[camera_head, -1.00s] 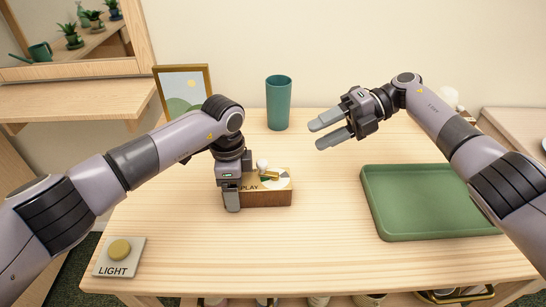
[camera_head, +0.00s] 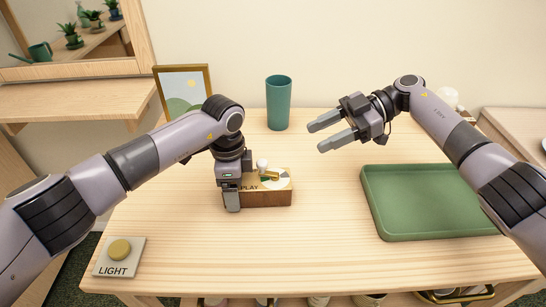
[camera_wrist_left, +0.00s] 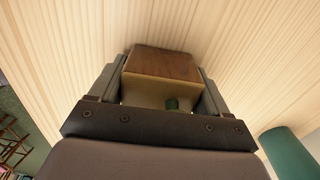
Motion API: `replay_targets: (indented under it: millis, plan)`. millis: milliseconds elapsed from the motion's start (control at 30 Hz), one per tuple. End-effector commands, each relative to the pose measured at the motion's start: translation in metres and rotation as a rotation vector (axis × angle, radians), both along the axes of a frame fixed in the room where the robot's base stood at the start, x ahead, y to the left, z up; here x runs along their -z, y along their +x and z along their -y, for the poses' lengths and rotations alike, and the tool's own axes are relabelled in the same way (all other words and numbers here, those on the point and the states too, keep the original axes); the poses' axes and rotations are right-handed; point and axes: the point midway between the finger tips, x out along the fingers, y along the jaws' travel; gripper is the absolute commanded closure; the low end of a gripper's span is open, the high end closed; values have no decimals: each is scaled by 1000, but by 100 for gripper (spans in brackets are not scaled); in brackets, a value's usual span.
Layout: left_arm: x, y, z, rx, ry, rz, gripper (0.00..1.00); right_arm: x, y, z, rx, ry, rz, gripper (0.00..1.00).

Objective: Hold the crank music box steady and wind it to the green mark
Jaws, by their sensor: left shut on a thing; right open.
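The crank music box (camera_head: 272,198) is a small brown wooden box on the table, with a pale top that reads "PLAY". A brass crank (camera_head: 270,175) with a white knob (camera_head: 262,165) sits on its top, over a dial with a dark green patch. My left gripper (camera_head: 231,200) is shut on the box's left part from above. In the left wrist view the box (camera_wrist_left: 163,66) sits between the two fingers. My right gripper (camera_head: 331,134) is open and empty, in the air up and right of the box. The left gripper hides part of the box.
A green tray (camera_head: 372,208) lies on the right of the table. A teal cup (camera_head: 278,103) and a picture frame (camera_head: 183,68) stand at the back. A LIGHT button panel (camera_head: 119,257) is at the front left. The table's front middle is clear.

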Motion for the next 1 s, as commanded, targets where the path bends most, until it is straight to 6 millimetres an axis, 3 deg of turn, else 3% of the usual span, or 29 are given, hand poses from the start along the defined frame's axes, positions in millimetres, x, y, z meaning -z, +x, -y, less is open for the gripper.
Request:
replay_targets:
  millis: [367, 800, 1000]
  plan:
    - [-1, 0, 0, 0, 0, 1, 68, 6, -3, -12, 53, -23, -131, 50]
    - [-1, 0, 0, -1, 0, 1, 68, 37, -17, -87, 52, -21, -128, 50]
    - [-1, 0, 0, 0, 0, 1, 68, 45, -20, -106, 54, -22, -128, 50]
